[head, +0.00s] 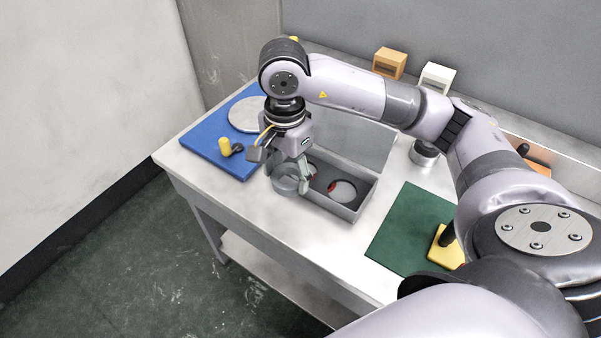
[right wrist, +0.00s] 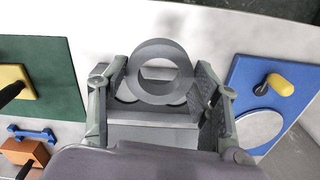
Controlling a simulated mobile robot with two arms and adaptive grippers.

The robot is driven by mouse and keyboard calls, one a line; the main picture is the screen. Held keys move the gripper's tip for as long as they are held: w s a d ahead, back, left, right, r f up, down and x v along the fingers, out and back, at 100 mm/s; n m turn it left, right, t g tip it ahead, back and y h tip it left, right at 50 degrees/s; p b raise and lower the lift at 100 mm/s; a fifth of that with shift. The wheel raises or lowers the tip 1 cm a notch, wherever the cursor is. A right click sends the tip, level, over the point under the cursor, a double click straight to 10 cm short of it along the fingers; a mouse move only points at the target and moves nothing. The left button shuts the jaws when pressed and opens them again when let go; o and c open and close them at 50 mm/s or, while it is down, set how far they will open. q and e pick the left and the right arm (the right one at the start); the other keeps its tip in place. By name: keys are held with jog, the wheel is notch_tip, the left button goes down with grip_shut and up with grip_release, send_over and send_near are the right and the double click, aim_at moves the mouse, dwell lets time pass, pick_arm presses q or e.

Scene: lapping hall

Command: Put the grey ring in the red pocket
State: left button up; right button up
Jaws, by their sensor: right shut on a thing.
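The grey ring (head: 284,187) is held between the fingers of my right gripper (head: 287,174), at the left end of an open grey case (head: 352,213). In the right wrist view the ring (right wrist: 136,75) sits between the two fingertips (right wrist: 160,82), its open middle facing the camera. The case has round pockets; one pocket (head: 343,191) shows a light floor and a red edge on its left. The ring appears above the case, not in a pocket. My left gripper is not in view.
A blue board (head: 205,143) with a light disc (head: 247,115) and a yellow-handled tool (head: 225,147) lies left of the case. A green mat (head: 404,228) with a yellow block (head: 440,250) lies right. Orange (head: 389,63) and white (head: 437,77) boxes stand at the back.

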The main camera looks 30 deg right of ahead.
aim_at(290, 164)
jog(key=m, duration=0.2)
jog(key=w+d+m, duration=0.1)
jog(key=m, duration=0.2)
jog(key=w+d+r+m, duration=0.1)
jog(key=m, duration=0.2)
jog(key=shift+w, duration=0.25)
jog(key=w+d+r+m, duration=0.2)
jog(key=d+m, duration=0.1)
jog(key=m, duration=0.8)
jog(key=w+d+r+m+b, duration=0.1)
jog(key=w+d+r+m, duration=0.15)
jog(key=m, duration=0.85)
jog(key=w+d+r+m, duration=0.1)
jog(key=w+d+m, duration=0.2)
jog(key=m, duration=0.8)
jog(key=shift+m, duration=0.4)
jog(key=f, duration=1.4)
jog(key=shift+s+f+b, duration=0.2)
jog(key=shift+f+b, duration=0.1)
jog(key=shift+b, duration=0.1)
notch_tip(290, 164, down, 5)
jog(key=shift+f, duration=0.1)
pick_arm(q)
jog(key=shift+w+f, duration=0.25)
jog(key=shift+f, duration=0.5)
